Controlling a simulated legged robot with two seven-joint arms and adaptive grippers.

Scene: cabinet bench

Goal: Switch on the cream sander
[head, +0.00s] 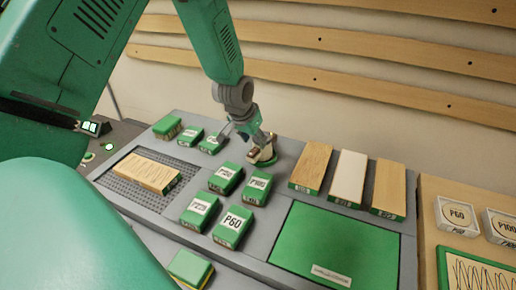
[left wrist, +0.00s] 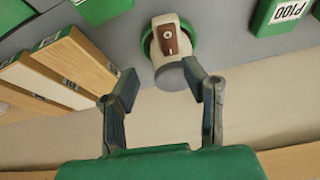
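The cream sander (head: 264,157) stands at the back middle of the grey bench. In the left wrist view the sander (left wrist: 157,48) has a cream body, a round green base and a grey cylindrical end towards me. A brown rocker switch (left wrist: 171,38) with a white mark sits on its top. My left gripper (left wrist: 160,78) is open and empty, its two fingertips apart on either side of the grey end; I cannot tell whether they touch it. In the head view the left gripper (head: 254,137) comes down over the sander and partly hides it. My right gripper is not in view.
Several green P-marked blocks (head: 233,226) lie left of and in front of the sander. Three long wooden and white blocks (head: 347,176) lie to its right. A green mat (head: 335,245) is in front. Wooden rails (head: 340,78) run along the wall behind.

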